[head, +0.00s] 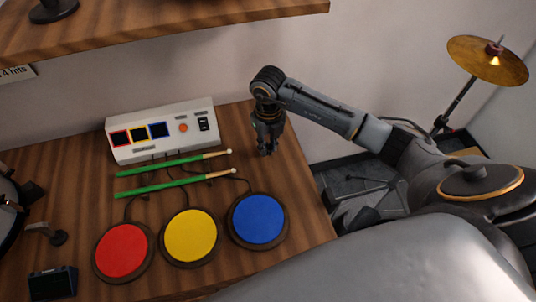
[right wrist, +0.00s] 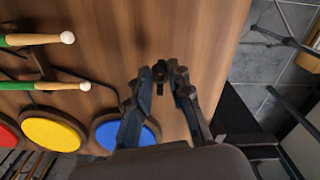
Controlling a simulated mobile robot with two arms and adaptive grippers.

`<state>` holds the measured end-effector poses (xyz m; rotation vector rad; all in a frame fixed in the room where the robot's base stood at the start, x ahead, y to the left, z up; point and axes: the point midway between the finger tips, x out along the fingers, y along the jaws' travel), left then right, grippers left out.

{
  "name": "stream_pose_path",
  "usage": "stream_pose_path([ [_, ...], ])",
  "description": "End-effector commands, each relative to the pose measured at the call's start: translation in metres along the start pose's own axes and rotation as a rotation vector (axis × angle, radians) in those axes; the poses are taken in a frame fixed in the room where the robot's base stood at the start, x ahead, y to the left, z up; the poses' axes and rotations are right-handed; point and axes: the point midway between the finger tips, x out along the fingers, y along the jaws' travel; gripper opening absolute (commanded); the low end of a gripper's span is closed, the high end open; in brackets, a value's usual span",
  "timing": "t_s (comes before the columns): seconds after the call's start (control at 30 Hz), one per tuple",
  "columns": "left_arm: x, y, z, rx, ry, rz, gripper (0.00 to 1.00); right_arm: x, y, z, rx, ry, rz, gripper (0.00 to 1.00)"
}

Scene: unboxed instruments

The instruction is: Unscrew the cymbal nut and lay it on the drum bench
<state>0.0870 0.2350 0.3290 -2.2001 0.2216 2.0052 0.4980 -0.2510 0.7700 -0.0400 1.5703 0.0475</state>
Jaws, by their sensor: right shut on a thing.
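The brass cymbal (head: 487,61) stands on its stand at the upper right of the head view, with a short reddish post (head: 497,44) showing above its middle. My right gripper (head: 267,148) points down over the right rear of the wooden drum bench (head: 290,180), right of the white control box. In the right wrist view its fingers (right wrist: 162,78) are shut on a small dark piece, the cymbal nut (right wrist: 160,68), held between the tips. I cannot tell whether the nut touches the bench. My left gripper is not in view.
Red (head: 122,250), yellow (head: 190,236) and blue (head: 259,219) pads lie along the bench front. Two green drumsticks (head: 160,166) lie before the control box (head: 160,130). A wooden shelf (head: 180,20) hangs above. Bare wood surrounds the gripper; the bench's right edge is close.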

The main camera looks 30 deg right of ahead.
Motion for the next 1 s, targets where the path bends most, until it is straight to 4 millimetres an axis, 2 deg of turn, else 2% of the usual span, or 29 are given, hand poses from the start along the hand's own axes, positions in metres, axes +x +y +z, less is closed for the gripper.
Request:
stream_pose_path([
  [0.23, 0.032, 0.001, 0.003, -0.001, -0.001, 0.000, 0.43, 0.037, -0.003, 0.004, 0.001, 0.001, 0.001, 0.00],
  [0.67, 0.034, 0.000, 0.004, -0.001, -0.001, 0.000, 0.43, 0.042, -0.003, 0.004, 0.001, 0.001, -0.001, 0.00],
  [0.7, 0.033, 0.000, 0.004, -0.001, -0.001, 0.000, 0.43, 0.041, -0.003, 0.004, 0.001, 0.001, 0.000, 0.26],
  [0.8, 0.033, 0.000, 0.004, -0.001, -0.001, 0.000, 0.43, 0.040, -0.003, 0.004, 0.001, 0.001, -0.001, 0.43],
  [1.0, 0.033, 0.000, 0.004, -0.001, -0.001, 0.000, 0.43, 0.040, -0.003, 0.004, 0.001, 0.001, -0.001, 0.43],
])
